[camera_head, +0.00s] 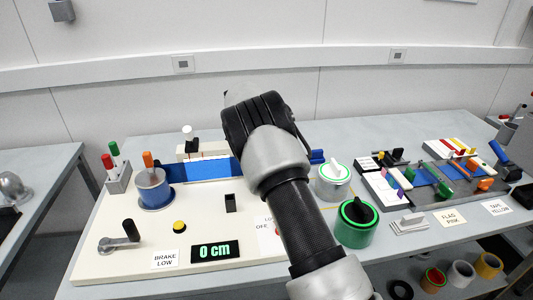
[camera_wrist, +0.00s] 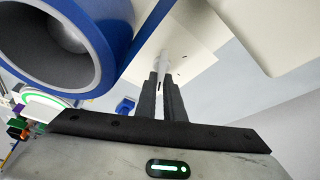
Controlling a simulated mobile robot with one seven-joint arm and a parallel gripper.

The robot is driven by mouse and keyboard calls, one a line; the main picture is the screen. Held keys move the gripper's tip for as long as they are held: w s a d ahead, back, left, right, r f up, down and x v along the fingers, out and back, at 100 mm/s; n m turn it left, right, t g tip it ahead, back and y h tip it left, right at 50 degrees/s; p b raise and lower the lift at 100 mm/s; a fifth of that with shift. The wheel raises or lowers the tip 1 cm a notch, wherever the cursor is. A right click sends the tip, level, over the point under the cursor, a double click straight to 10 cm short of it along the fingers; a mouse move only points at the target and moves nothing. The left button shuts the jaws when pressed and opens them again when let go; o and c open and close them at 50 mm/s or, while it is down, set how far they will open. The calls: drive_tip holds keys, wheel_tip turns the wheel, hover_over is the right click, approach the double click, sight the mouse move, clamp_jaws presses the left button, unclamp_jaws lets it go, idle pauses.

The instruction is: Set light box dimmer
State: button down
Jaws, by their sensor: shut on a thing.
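My gripper (camera_wrist: 163,76) has its two dark fingers close together in the wrist view, shut on a small white piece (camera_wrist: 163,62) in front of a pale panel (camera_wrist: 185,45). I cannot tell whether this piece is the dimmer. In the head view my gripper (camera_head: 258,118) is above the back of the board, and its fingertips are hidden. A label beside my arm is partly hidden. No dimmer scale is readable.
The cream board (camera_head: 130,262) carries an orange-handled blue spool (camera_head: 152,191), a blue strip (camera_head: 205,169), a crank (camera_head: 120,238), a yellow button (camera_head: 180,226) and a display (camera_head: 215,251) reading 0 cm. A parts tray (camera_head: 420,205) is at right. A large blue ring (camera_wrist: 112,45) is close to the wrist camera.

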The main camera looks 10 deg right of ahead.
drive_tip(key=shift+f, duration=0.1)
idle(0.3)
drive_tip(key=c, duration=1.9)
unclamp_jaws()
drive_tip(key=shift+o, duration=0.2)
drive_tip(key=p+v, duration=0.1)
drive_tip(key=v, duration=1.6)
drive_tip(key=shift+r, duration=0.3)
drive_tip(key=shift+w, duration=0.15)
